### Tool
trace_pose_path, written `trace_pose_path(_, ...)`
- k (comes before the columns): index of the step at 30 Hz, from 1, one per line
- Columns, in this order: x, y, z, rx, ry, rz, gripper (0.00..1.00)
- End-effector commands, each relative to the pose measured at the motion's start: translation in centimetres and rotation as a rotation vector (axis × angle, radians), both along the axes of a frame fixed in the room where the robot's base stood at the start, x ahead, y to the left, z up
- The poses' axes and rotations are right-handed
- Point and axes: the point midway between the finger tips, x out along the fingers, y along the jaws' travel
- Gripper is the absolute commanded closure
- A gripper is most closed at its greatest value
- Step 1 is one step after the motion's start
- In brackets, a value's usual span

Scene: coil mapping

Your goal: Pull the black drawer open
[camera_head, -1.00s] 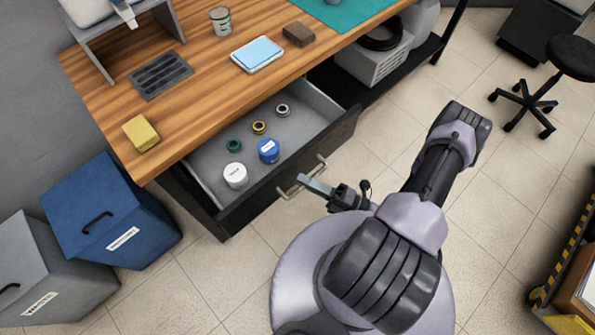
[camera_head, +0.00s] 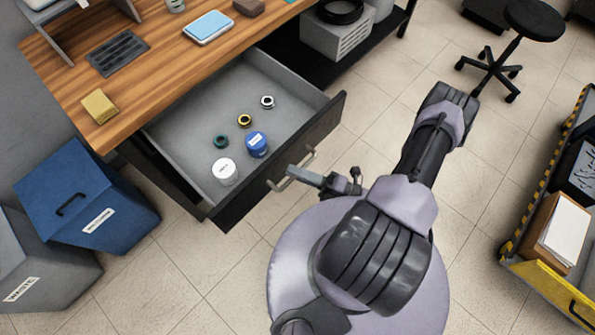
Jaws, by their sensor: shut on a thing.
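The black drawer (camera_head: 228,203) under the wooden bench is pulled well out, its grey inside showing. Its metal bar handle (camera_head: 276,186) is on the black front. My gripper (camera_head: 297,174) is at the handle and shut on it.
The wooden bench (camera_head: 160,80) holds a yellow block (camera_head: 99,106), a dark slotted tray (camera_head: 118,53) and a blue-topped box (camera_head: 207,27). A blue bin (camera_head: 88,200) and a grey bin (camera_head: 35,265) stand left. A yellow cart (camera_head: 545,285) and black stool (camera_head: 534,20) are right.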

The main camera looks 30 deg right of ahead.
Motion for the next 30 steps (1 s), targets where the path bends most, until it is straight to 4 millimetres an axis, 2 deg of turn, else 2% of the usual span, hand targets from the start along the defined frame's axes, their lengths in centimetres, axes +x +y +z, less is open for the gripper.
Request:
trace_pose_path(6, 0.0, -0.1, 0.0, -0.001, -0.001, -0.001, 1.00)
trace_pose_path(7, 0.0, -0.1, 0.0, -0.001, -0.001, -0.001, 0.85)
trace_pose_path(10, 0.0, -0.1, 0.0, -0.001, -0.001, -0.001, 0.66)
trace_pose_path(24, -0.1, -0.2, 0.0, -0.001, -0.001, -0.001, 0.66)
trace_pose_path(28, -1.2, -1.2, -0.1, 0.000, -0.002, -0.006, 0.66)
trace_pose_path(30, -2.4, -2.3, -0.4, -0.002, -0.001, -0.010, 0.66)
